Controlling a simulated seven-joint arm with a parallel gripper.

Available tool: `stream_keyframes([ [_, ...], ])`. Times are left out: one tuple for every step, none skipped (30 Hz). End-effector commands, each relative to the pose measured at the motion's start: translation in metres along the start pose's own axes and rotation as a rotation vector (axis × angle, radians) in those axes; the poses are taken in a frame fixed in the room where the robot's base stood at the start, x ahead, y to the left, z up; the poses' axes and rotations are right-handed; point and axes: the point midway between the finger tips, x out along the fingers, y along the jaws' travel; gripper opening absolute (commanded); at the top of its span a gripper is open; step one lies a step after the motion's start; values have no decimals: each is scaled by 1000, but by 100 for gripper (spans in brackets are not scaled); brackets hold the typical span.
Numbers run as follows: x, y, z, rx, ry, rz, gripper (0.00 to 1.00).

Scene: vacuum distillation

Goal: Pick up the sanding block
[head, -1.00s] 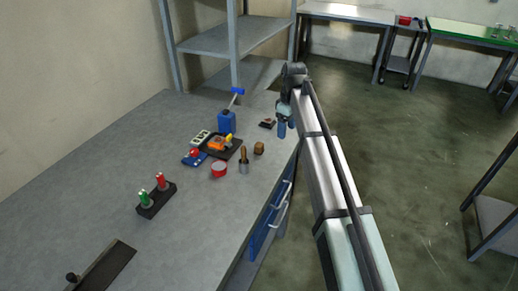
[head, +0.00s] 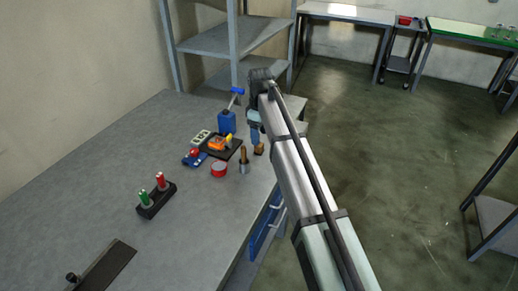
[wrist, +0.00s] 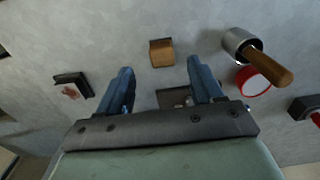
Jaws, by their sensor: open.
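A small brown block, which looks like the sanding block (head: 260,149), sits on the grey bench near its right edge. In the wrist view the block (wrist: 161,53) shows a tan face and a darker brown strip, ahead of the fingertips and roughly centred between them. My gripper (head: 257,141) is above the bench close to the block and partly covers it in the head view. In the wrist view the two blue fingers of my gripper (wrist: 160,66) are spread apart with nothing held. I cannot tell the exact height of the fingertips over the block.
A metal cup with a wooden-handled tool (wrist: 242,42) and a red round tin or roll (wrist: 253,83) stand to the right in the wrist view. A black flat item (wrist: 72,86) lies to the left. A blue bottle (head: 227,121) stands behind.

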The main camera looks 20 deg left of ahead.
Motion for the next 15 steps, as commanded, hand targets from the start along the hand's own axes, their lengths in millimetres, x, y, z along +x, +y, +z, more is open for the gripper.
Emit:
stream_keyframes([
  [4,0,0,0,0,0,66],
  [5,0,0,0,0,0,66],
  [6,0,0,0,0,0,66],
  [7,0,0,0,0,0,66],
  [8,0,0,0,0,0,66],
  [9,0,0,0,0,0,66],
  [10,0,0,0,0,0,66],
  [12,-1,0,0,0,-1,66],
  [15,-1,0,0,-1,-1,66],
  [18,-2,0,0,-1,-1,66],
  [21,-2,0,0,-1,-1,66],
  [25,-3,0,0,-1,-1,66],
  [29,-3,0,0,-1,-1,66],
  [34,-3,-1,0,-1,-1,66],
  [40,-4,-1,0,-1,-1,66],
])
